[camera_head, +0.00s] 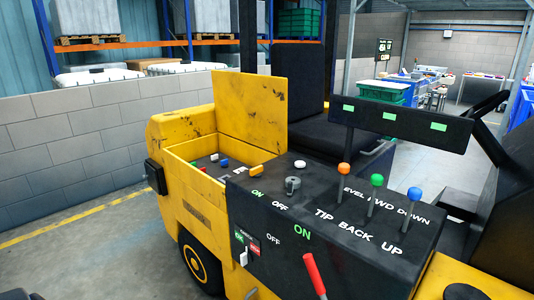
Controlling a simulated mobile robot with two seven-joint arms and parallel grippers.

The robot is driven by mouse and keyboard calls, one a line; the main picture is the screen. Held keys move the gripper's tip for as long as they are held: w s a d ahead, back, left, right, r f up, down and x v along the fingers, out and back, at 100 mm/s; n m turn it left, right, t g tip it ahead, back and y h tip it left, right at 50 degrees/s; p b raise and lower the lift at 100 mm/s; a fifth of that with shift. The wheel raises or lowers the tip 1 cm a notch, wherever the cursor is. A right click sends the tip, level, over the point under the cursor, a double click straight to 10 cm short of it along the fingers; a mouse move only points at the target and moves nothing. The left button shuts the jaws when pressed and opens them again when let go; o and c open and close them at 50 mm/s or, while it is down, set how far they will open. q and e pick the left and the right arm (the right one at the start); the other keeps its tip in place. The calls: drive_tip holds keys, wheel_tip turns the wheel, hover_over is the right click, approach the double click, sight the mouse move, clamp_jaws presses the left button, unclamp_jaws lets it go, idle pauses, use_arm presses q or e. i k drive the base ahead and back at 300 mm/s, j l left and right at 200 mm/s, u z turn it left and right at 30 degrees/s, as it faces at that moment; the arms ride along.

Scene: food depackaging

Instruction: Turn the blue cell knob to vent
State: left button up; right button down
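A small blue cap (224,162), the likely cell knob, sits inside the open compartment (181,167) of the yellow truck. A white cap (214,156) is beside it, and an orange piece (256,169) lies to its right near the dark console. The blue cap is too small in view to tell which way it is turned. White lettering in the compartment is partly hidden and too small to read. Neither of my grippers can be made out in the head view.
The raised yellow lid (250,110) stands behind the compartment. The dark console (330,215) carries levers with orange (343,169), green (377,180) and blue (414,194) balls, plus a red handle (314,274). Clear floor (90,255) lies to the left; a block wall (70,145) stands behind.

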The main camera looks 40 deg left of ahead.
sight(224, 164)
drive_tip(key=j+z, duration=0.45)
drive_tip(key=j, duration=1.75)
